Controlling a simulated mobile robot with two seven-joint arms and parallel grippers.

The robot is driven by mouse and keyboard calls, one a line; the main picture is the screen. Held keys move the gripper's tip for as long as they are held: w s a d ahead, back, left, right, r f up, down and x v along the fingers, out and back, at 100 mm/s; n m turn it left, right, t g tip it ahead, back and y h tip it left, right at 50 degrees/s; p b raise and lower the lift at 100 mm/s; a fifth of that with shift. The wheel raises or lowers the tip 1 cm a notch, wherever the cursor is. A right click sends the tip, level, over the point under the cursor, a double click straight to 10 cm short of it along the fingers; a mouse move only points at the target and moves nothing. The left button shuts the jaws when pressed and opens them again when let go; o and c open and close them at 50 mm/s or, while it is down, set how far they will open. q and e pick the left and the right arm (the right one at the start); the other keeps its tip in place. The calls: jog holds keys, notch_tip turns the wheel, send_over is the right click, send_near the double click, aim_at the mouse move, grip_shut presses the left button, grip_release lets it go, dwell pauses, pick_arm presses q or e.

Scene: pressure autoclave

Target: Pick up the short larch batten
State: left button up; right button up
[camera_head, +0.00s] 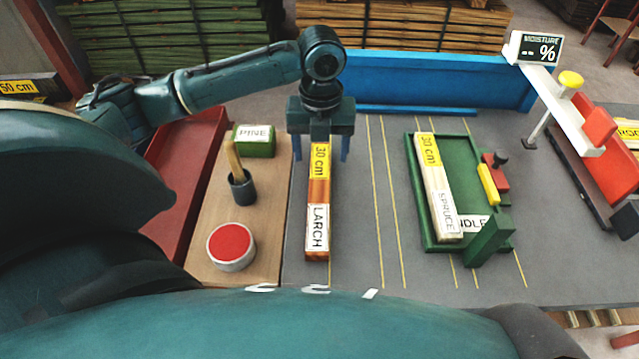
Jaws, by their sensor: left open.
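The short larch batten (318,190) is reddish-brown with a yellow "30 cm" label and a white "LARCH" label. It lies lengthwise on the grey bench, just right of the wooden board. My left gripper (318,152) is open over its far end, with one blue finger on each side of the batten, apart from it in this view. The gripper body hides the batten's far tip. I cannot tell the exact height of the fingers over the bench. My right gripper is not in view.
A green tray (418,225) holds a pale spruce batten (435,180). The wooden board (205,208) carries a green pine block (254,146), a dark cup (243,190) and a red-topped round pot (231,247). A blue wall (430,80) stands behind. Bare bench separates larch and tray.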

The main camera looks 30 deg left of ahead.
pick_arm(q)
send_over(319, 188)
jog(key=f, duration=0.4)
jog(key=s+d+f, duration=0.1)
jog(key=f, duration=0.7)
jog(key=shift+w+a, duration=0.1)
jog(key=shift+a, duration=0.15)
jog(key=shift+c, duration=0.3)
jog(key=c, duration=1)
jog(key=shift+r, duration=0.1)
jog(key=shift+c, duration=0.7)
